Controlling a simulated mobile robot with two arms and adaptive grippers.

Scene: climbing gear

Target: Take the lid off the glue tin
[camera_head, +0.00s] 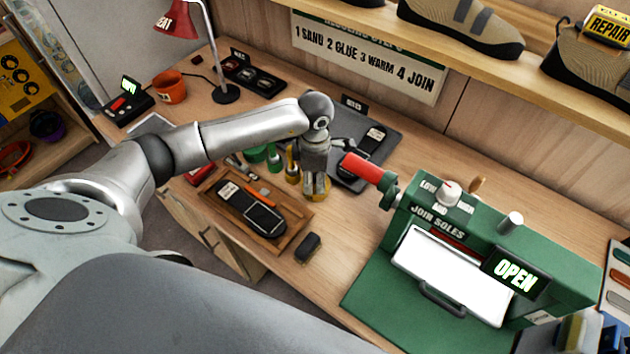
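My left gripper (316,172) points straight down over the workbench, near the middle of the view. A small yellow and metallic object, which looks like the glue tin (317,190), is right under and between its fingers. The gripper covers most of it, so I cannot tell whether the fingers touch it, are closed on it, or where its lid sits. A smaller yellow-topped item (292,170) stands just left of the gripper, and green containers (273,157) stand further left. My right gripper is not in view.
A wooden tray (222,212) holding a shoe sole lies in front. A dark block (307,247) lies beside it. The green "JOIN SOLES" press (440,232) with a red-handled lever (364,169) stands close on the right. A dark mat (392,150) with soles lies behind.

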